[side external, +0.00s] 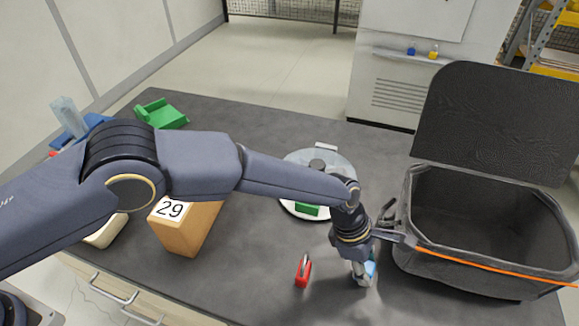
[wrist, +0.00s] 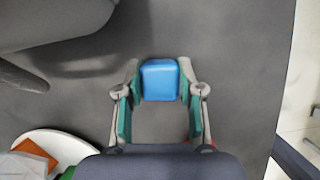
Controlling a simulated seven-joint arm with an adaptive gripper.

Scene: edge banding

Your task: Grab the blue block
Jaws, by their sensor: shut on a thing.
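The blue block (wrist: 160,80) is between the fingertips of my gripper (wrist: 160,88) in the wrist view, with a finger pad against each side. In the side external view the blue block (side external: 370,268) shows only partly, behind the fingers of my gripper (side external: 363,272). My gripper points down, low over the dark table, and is shut on the block. I cannot tell whether the block touches the table.
An open black bin (side external: 470,265) with a raised lid (side external: 500,120) stands just right of my gripper. A red clamp-like item (side external: 303,271) lies left of it. A round plate (side external: 290,205) holds a green block (side external: 307,209). A cardboard box (side external: 185,228) stands further left.

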